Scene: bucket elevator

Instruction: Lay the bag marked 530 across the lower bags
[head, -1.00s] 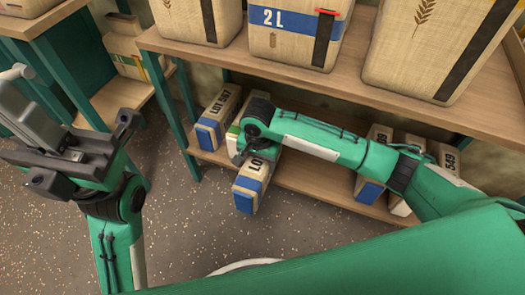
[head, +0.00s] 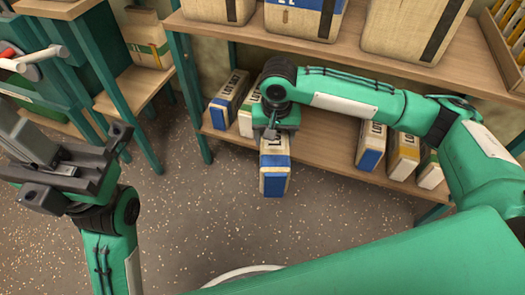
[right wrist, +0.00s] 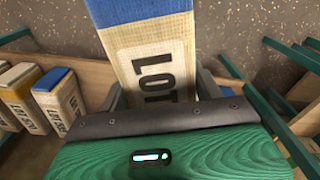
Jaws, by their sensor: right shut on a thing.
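My right gripper (head: 272,132) is shut on a cream bag with a blue end (head: 274,182), held in front of the lower shelf's edge. In the right wrist view this bag (right wrist: 150,45) lies between the fingers; "LOT" shows and its number is hidden. Several more bags stand at the right, including a blue-ended one (head: 370,150). No 530 is readable. My left gripper (head: 78,165) is open and empty at the left.
The lower wooden shelf (head: 315,150) has bare room between its bag groups. Large sacks stand on the upper shelf (head: 240,30) above. A green post (head: 190,95) bounds the left end. The speckled floor (head: 330,225) in front is clear.

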